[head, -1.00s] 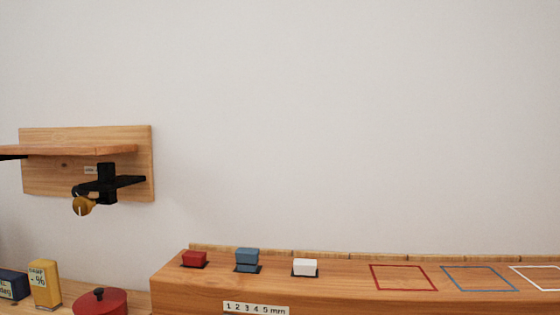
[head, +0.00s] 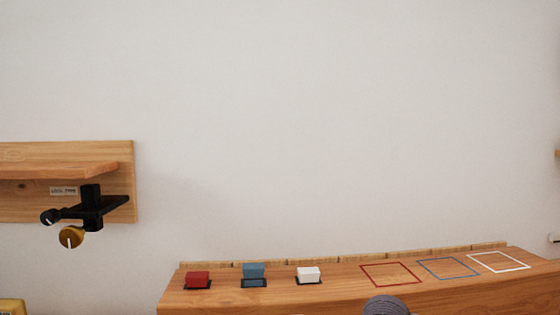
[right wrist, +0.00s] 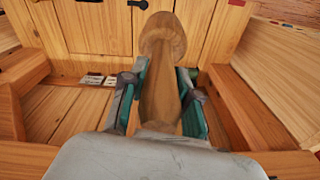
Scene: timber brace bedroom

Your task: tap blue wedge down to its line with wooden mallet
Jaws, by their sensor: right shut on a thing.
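The blue wedge (head: 253,270) stands in a dark slot in the timber beam (head: 340,292) in the head view. More of it shows above the beam than of the red wedge (head: 198,279) on its left or the white wedge (head: 308,274) on its right. A dark line crosses its lower face. In the right wrist view my right gripper (right wrist: 163,95) is shut on the wooden mallet (right wrist: 163,42), its teal pads on either side of the handle. The mallet and right gripper cannot be made out in the head view. My left gripper is out of view.
Red, blue (head: 448,268) and white outlined areas on the beam's right are empty. A wall shelf (head: 60,170) with a black bracket (head: 92,205) is at the left. A grey rounded thing (head: 387,306) is cut off at the bottom edge. Wooden cabinet doors (right wrist: 100,30) show in the wrist view.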

